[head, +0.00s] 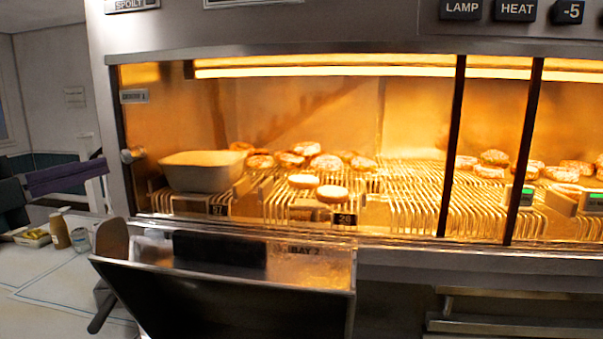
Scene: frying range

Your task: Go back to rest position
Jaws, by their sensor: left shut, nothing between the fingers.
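My left gripper (72,177) is at the far left, as a dark wrist and a purplish bar. It is in front of the background wall, left of the heated cabinet (116,150) and apart from it. Its fingers are hard to make out; it is shut and holds nothing. My right gripper is not in view.
An open metal flap (312,272) marked BAY 2 juts out below the lit cabinet. Inside are a tan tub (203,172), several round breads and wire racks (405,185). Bottles and a small tray (32,238) stand on the left counter (60,283), whose front is clear.

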